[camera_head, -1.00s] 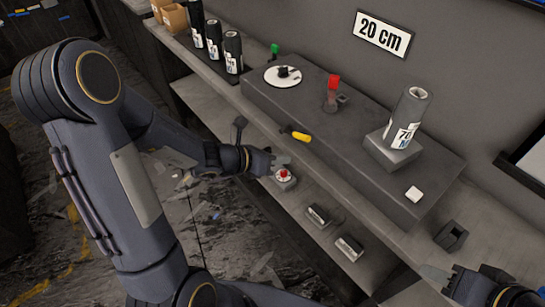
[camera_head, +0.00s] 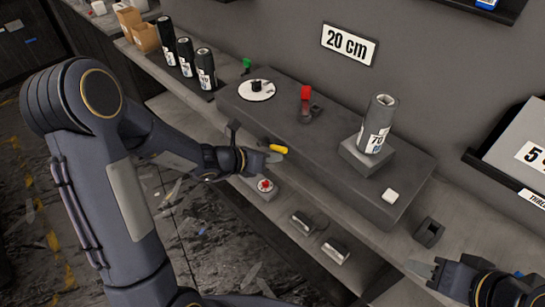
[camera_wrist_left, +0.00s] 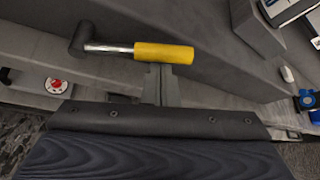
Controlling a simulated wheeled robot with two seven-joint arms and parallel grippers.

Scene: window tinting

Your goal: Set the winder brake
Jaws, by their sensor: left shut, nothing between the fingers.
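A lever with a yellow handle (camera_head: 278,148) sticks out from the front of the long grey housing (camera_head: 330,150). In the left wrist view the yellow handle (camera_wrist_left: 163,53) lies level on a metal rod from a dark pivot (camera_wrist_left: 85,40) at its left. My left gripper (camera_head: 270,157) is shut and empty, close beside the handle. In the left wrist view its fingertips (camera_wrist_left: 160,80) are just below the handle; I cannot tell whether they touch it. My right gripper (camera_head: 425,268) is at the lower right, away from the lever; its jaw opening is unclear.
A red button box (camera_head: 265,186) sits below the yellow handle. Several black bottles stand back left. A small black holder (camera_head: 429,232) is at right.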

